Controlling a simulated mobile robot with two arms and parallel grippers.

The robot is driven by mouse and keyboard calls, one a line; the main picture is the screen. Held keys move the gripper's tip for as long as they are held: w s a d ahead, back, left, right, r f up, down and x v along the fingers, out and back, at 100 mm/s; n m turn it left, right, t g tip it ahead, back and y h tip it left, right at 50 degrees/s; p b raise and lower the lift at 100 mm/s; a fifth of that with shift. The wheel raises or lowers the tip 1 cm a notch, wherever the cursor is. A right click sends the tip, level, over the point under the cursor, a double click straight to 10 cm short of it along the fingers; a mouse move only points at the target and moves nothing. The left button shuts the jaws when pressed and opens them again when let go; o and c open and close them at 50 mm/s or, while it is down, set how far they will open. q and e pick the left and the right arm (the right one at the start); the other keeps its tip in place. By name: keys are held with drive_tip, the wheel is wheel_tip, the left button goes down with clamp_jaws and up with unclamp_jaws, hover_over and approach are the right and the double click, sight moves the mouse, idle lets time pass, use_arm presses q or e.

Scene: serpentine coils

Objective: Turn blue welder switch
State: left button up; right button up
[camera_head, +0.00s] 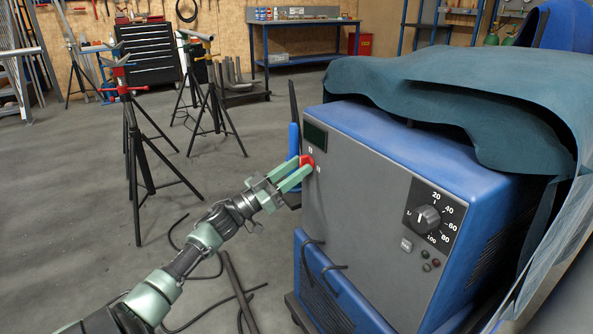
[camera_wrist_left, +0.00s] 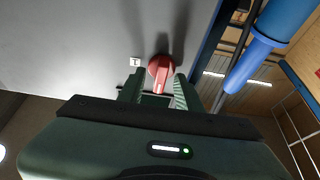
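The blue welder (camera_head: 385,190) has a grey front panel and stands at the right of the head view. Its red switch (camera_head: 307,160) sits at the upper left of the panel, below a dark display window. My left gripper (camera_head: 299,167) reaches it from the lower left, with its two green fingers apart. In the left wrist view the red switch (camera_wrist_left: 161,70) is a round knob with a raised grip, just ahead of and between the tips of the open gripper (camera_wrist_left: 158,88). I cannot tell whether the fingers touch it. My right gripper is not in view.
A black dial (camera_head: 427,218) marked with numbers is lower right on the panel. A teal cloth (camera_head: 440,90) drapes over the welder's top. Cables (camera_head: 240,290) lie on the floor below my left arm. Tripod stands (camera_head: 135,140) are to the left, with open floor between.

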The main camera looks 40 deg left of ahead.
use_arm(q)
clamp_jaws()
